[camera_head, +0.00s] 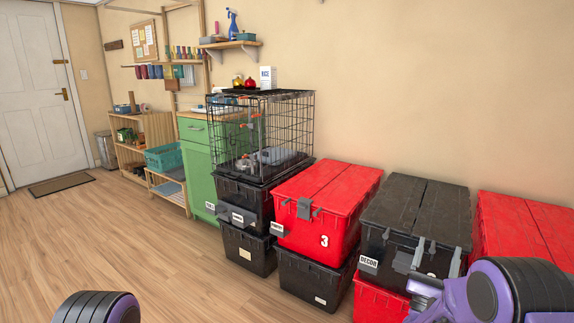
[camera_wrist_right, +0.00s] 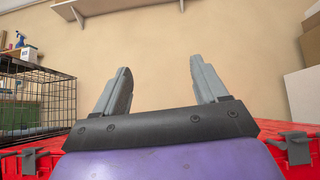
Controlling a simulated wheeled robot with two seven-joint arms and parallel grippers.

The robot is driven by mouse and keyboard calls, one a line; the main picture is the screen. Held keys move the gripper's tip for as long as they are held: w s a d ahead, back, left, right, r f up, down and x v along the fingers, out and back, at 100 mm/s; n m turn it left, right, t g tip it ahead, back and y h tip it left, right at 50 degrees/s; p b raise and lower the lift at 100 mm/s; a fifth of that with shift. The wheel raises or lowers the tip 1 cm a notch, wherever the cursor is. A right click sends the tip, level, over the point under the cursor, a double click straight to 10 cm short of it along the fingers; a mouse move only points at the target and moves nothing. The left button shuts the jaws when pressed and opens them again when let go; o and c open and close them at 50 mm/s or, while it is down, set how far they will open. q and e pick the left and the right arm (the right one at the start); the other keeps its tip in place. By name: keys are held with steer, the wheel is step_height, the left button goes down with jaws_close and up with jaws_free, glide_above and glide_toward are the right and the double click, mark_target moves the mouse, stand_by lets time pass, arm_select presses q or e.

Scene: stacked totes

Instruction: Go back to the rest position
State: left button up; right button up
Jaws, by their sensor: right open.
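My right gripper (camera_head: 426,262) is at the lower right of the head view, in front of the black "DECOR" tote (camera_head: 412,212). In the right wrist view its two grey fingers (camera_wrist_right: 162,90) stand apart with nothing between them, pointing toward the bare wall. A purple and black part of my left arm (camera_head: 96,308) shows at the bottom left of the head view. The left gripper itself is out of the picture.
Stacked totes line the wall: a red tote marked 3 (camera_head: 325,205), another red tote (camera_head: 530,228) and black totes (camera_head: 246,205). A wire crate (camera_head: 262,130) stands on the black stack. Wooden floor (camera_head: 130,235) is clear at left.

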steer(key=s+a+f+n+g+y+b, duration=0.2)
steer(key=f+n+g+y, duration=0.15)
steer(key=f+n, duration=0.6)
steer(key=s+a+f+n+g+y+b, duration=0.1)
steer(key=s+f+n+g+y+b, duration=0.1)
steer(key=f+n+y, duration=0.55)
steer(key=s+a+f+n+g+y+b, duration=0.1)
steer(key=s+a+f+n+g+b, duration=0.1)
steer(key=f+n, duration=0.95)
arm_select(q)
step_height(320, 180, down, 22)
steer(key=r+b, duration=0.1)
steer(key=b, duration=1.4)
arm_select(e)
steer(key=s+a+f+n+g, duration=0.1)
steer(key=s+f+n+g, duration=1)
steer(key=s+f, duration=2.05)
arm_select(q)
step_height(320, 180, up, 38)
steer(key=p, duration=3.8)
steer(key=shift+w, duration=0.25)
arm_select(e)
step_height(320, 180, up, 40)
steer(key=m+g, duration=0.1)
steer(key=m, duration=0.3)
steer(key=shift+s+d, duration=0.15)
